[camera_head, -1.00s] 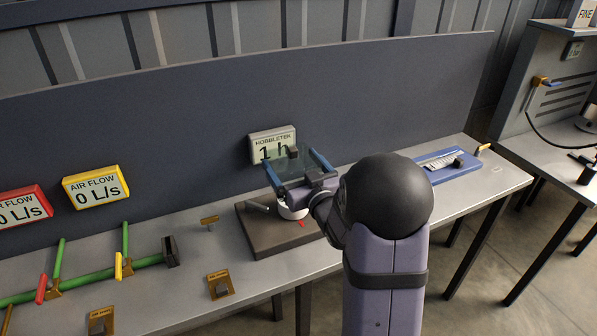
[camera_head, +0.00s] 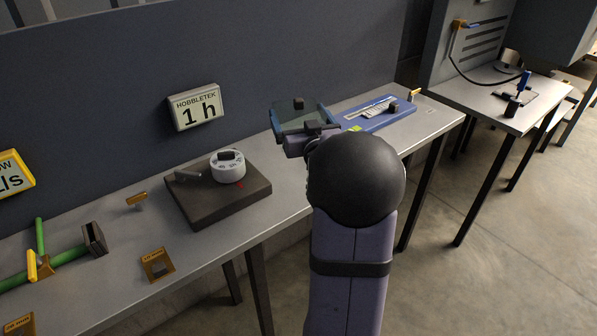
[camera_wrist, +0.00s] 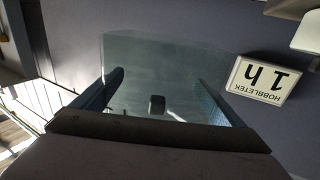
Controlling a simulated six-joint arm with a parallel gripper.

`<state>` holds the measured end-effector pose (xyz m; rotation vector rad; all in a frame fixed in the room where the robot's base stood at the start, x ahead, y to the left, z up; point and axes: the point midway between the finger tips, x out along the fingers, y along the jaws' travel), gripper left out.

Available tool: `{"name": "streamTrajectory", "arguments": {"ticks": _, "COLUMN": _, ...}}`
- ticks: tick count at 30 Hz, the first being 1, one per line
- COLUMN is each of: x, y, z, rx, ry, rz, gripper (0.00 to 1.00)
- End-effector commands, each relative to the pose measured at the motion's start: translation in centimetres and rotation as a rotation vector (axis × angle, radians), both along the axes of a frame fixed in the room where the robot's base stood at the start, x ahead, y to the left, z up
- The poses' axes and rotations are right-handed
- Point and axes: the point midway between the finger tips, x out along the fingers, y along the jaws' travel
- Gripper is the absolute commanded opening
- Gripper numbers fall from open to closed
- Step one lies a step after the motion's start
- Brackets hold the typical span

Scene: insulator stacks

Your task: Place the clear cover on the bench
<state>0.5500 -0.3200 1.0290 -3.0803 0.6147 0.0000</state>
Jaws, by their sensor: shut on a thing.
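The clear cover (camera_head: 297,112) is a see-through box with a small dark knob, held up in my gripper (camera_head: 308,122). In the wrist view the cover (camera_wrist: 165,60) spans the space between the two blue fingers of my gripper (camera_wrist: 160,95), which are shut on its sides. The grey bench (camera_head: 283,207) runs under it. In the head view the cover appears to the right of the dark base with the white dial and left of the blue device. Its exact height above the bench cannot be told.
The dark base (camera_head: 190,206) carries a white dial (camera_head: 227,168). A blue device (camera_head: 385,118) lies at the bench's right end. Green pipes (camera_head: 70,257) and brass brackets (camera_head: 157,264) are left. Bare bench shows right of the base.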

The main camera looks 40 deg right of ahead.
Motion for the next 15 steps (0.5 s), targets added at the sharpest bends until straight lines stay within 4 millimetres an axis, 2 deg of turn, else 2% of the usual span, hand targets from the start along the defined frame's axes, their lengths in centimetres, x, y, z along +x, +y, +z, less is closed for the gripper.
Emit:
{"name": "streamTrajectory", "arguments": {"ticks": 4, "x": 0.0, "y": 0.0, "z": -0.9, "rx": 0.002, "ry": 0.001, "rz": 0.0, "gripper": 0.67}}
{"name": "streamTrajectory", "arguments": {"ticks": 12, "x": 0.0, "y": 0.0, "z": -4.9, "rx": 0.002, "ry": 0.002, "rz": 0.001, "gripper": 0.67}}
{"name": "streamTrajectory", "arguments": {"ticks": 15, "x": 0.0, "y": 0.0, "z": -5.8, "rx": 0.001, "ry": 0.001, "rz": 0.001, "gripper": 0.67}}
